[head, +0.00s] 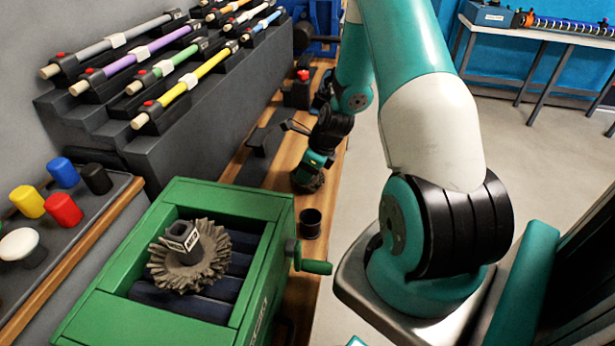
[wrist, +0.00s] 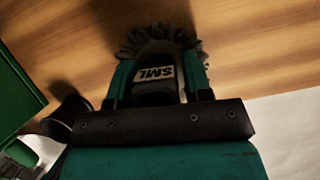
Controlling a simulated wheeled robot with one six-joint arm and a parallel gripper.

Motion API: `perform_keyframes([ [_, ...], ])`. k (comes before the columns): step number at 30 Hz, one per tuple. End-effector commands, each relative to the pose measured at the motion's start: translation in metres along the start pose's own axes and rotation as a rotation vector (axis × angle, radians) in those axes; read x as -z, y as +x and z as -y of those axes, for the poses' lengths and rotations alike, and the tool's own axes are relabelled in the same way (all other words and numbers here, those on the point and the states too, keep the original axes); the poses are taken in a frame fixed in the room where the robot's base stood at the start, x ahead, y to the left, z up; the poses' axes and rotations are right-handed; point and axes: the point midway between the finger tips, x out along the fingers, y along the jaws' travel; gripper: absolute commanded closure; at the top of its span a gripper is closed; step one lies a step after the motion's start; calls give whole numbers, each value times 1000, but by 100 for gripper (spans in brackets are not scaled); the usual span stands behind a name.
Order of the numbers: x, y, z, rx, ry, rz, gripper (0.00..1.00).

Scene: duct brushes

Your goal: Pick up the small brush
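The small brush (wrist: 154,75) has a dark hub with an "SML" label and a ring of grey-brown bristles; in the wrist view it sits between my gripper's two fingers. My gripper (wrist: 160,80) has one finger on each side of the hub, and the hub nearly fills the gap. Whether the fingers press on it cannot be told. In the head view my gripper (head: 312,168) points down at the wooden bench, with the bristles of the small brush (head: 308,183) just below it, at or close to the bench top. My gripper partly hides the brush there.
A green box (head: 105,290) holding a larger brush (head: 185,262) stands in the foreground, its crank handle (head: 316,267) to the right. A black cup (head: 311,222) stands between box and gripper. A stepped rack (head: 200,125) of coloured rods is at left.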

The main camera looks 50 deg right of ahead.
Motion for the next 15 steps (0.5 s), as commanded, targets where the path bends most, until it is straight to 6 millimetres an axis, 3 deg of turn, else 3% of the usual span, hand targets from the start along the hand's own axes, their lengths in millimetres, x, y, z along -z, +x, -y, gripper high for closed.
perform_keyframes([
  [1,0,0,0,0,0,0,66],
  [5,0,0,0,0,0,0,96],
  [6,0,0,0,0,0,0,98],
  [15,-2,-4,0,1,0,1,98],
])
